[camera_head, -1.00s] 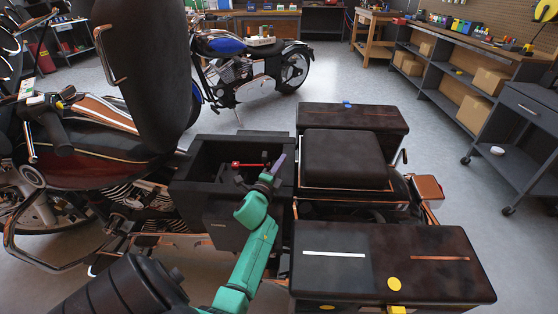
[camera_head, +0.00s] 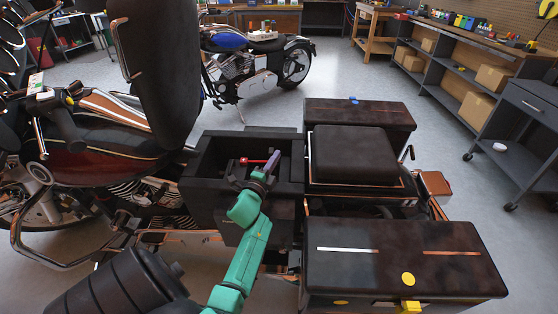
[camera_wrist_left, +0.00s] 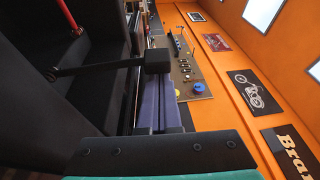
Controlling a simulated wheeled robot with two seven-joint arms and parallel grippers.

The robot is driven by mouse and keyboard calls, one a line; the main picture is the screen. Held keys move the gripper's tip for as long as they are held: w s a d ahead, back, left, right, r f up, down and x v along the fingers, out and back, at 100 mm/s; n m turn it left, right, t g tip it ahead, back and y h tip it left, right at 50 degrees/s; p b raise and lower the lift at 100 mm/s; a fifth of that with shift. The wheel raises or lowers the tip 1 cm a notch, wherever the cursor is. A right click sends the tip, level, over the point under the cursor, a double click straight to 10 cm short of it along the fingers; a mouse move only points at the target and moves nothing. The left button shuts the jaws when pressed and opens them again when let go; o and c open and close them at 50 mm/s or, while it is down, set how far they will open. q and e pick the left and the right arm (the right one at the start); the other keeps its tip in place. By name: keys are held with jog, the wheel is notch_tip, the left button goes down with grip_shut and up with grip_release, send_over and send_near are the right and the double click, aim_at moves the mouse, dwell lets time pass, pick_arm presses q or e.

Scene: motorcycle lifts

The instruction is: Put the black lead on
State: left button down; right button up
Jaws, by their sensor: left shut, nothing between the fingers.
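The black lead (camera_wrist_left: 100,69) shows in the left wrist view as a dark bar ending in a square block, reaching across the open black box on the motorcycle. In the head view I cannot pick it out against the dark box (camera_head: 195,165). A red lead (camera_head: 253,162) lies inside the box; its end also shows at the top left of the wrist view (camera_wrist_left: 72,20). My left gripper (camera_head: 272,162), with purple fingers, is shut and empty at the box's right side. In the wrist view its fingers (camera_wrist_left: 168,95) overlap the block; contact is unclear. My right gripper is out of view.
A raised black seat (camera_head: 160,65) stands left of the box. A dark padded seat (camera_head: 352,155) and a saddlebag lid (camera_head: 400,255) lie to its right. Another motorcycle (camera_head: 255,70) stands behind on open floor. Shelves (camera_head: 455,75) line the right wall.

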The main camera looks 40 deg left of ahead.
pick_arm(q)
jog(key=s+a+f+n+t+b, duration=0.1)
jog(key=s+a+n+b, duration=0.1)
jog(key=a, duration=0.3)
jog(key=shift+s+f+n+y, duration=0.2)
jog(key=shift+s+n+y, duration=0.2)
jog(key=shift+s+n, duration=0.35)
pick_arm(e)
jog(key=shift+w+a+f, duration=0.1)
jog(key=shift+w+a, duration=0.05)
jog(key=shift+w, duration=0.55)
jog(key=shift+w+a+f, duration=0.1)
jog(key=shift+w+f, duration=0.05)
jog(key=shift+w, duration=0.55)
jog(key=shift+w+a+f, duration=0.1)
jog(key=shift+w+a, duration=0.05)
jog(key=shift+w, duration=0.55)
